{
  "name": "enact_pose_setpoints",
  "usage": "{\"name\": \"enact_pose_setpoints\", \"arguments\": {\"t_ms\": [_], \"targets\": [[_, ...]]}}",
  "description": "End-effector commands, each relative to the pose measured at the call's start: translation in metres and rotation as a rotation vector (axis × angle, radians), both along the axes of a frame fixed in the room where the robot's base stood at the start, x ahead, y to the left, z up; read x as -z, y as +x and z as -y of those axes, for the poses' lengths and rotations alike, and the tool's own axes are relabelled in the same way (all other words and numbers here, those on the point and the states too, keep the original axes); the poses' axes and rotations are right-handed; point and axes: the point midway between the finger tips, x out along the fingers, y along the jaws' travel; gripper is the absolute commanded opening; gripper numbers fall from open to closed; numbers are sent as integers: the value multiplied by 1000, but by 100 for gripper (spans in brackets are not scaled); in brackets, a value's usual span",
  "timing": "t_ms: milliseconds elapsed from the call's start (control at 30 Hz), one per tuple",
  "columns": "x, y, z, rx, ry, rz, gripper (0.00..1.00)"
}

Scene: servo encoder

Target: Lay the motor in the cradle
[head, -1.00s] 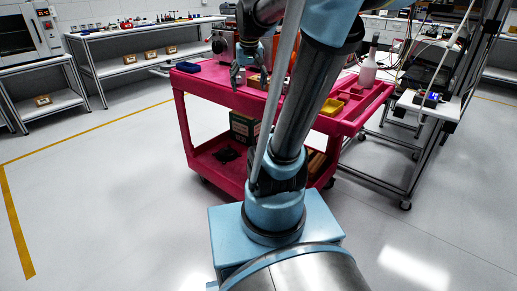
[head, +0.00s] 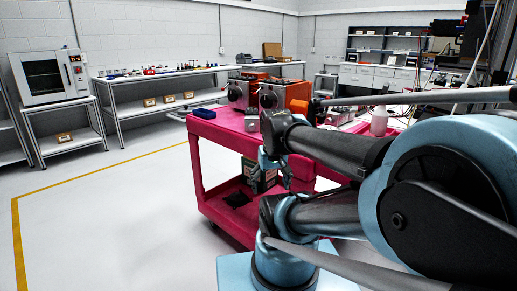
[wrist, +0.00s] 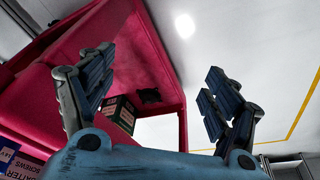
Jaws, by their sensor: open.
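My gripper (head: 276,180) hangs beside the pink cart (head: 222,130), below the level of its top, in the head view. In the wrist view my gripper (wrist: 156,78) has its two fingers spread wide, with nothing between them. A small grey block (head: 252,123) sits on the cart top, partly hidden by my arm; I cannot tell whether it is the motor or the cradle. Two grey machines with round faces, one on the left (head: 238,93) and one on the right (head: 268,97), stand behind it. No motor or cradle can be made out for certain.
A blue tray (head: 203,113) lies at the cart's left corner. A dark green box (wrist: 120,114) and a black item (wrist: 148,95) are on its lower shelf. A bottle (head: 379,123) stands at the right. My arm hides much of the cart top. Floor at left is clear.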

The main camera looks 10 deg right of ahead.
Motion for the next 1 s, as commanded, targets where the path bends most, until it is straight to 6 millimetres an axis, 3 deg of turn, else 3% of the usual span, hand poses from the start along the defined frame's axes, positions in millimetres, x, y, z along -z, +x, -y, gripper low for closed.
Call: {"name": "enact_pose_setpoints", "arguments": {"t_ms": [300,700,900,1000], "targets": [[-93,122,9,70,-28,179,82],[-193,284,5,129,-33,414,82],[-224,343,1,144,-26,499,82],[-232,358,-1,147,-23,522,82]]}}
